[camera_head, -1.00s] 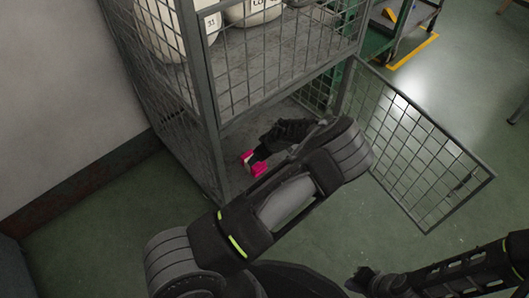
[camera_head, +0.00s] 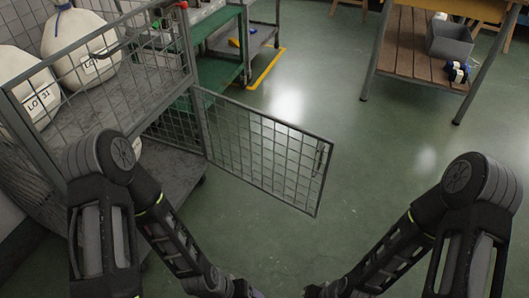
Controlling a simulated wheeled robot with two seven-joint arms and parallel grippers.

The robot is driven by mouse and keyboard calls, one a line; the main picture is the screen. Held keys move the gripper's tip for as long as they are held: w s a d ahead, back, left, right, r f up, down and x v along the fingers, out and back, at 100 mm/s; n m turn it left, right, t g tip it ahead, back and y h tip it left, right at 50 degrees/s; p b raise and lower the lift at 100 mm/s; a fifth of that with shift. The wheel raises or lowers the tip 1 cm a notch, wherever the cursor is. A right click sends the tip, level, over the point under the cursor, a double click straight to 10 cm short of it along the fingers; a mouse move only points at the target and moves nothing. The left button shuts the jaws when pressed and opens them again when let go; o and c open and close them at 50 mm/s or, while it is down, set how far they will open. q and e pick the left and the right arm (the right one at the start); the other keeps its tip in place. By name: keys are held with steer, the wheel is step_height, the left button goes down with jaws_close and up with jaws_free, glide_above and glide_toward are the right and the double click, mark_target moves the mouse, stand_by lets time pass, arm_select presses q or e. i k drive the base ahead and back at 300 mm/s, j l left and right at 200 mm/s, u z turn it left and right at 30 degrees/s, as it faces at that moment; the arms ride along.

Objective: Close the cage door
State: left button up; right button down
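The cage door (camera_head: 262,150) is a grey wire-mesh panel in a metal frame. It stands open, swung out to the right from the front post of the cage's lower bay, with a small latch or handle near its free edge. The cage (camera_head: 170,165) is a grey mesh unit on the left, and its lower bay is open at the front. My two forearms fold down toward the bottom middle of the picture, in front of the door and apart from it. Both grippers are below the bottom edge, so their fingers are hidden.
White sacks with lot labels (camera_head: 76,45) sit on the cage's upper shelf. A green workbench (camera_head: 222,55) stands behind the cage. A wooden-slatted table (camera_head: 410,55) with a grey bin (camera_head: 449,42) is at the upper right. The floor right of the door is clear.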

mark_target(195, 87)
steer(key=l+u, duration=0.1)
steer(key=u, duration=0.8)
steer(key=l+u, duration=0.45)
steer(key=l, duration=0.2)
steer(key=l+u, duration=0.45)
steer(key=l, duration=0.2)
steer(key=k+l+u, duration=0.2)
steer(key=l+u, duration=0.3)
steer(key=l, duration=0.15)
steer(key=k+l, duration=0.15)
steer(key=l, duration=0.25)
steer(key=k+l, duration=0.15)
steer(key=l, duration=0.25)
steer(key=k+l+u, duration=0.1)
steer(key=l, duration=0.35)
steer(key=k+l, duration=0.25)
steer(key=l, duration=0.15)
steer(key=k+l, duration=0.15)
steer(key=l, duration=0.25)
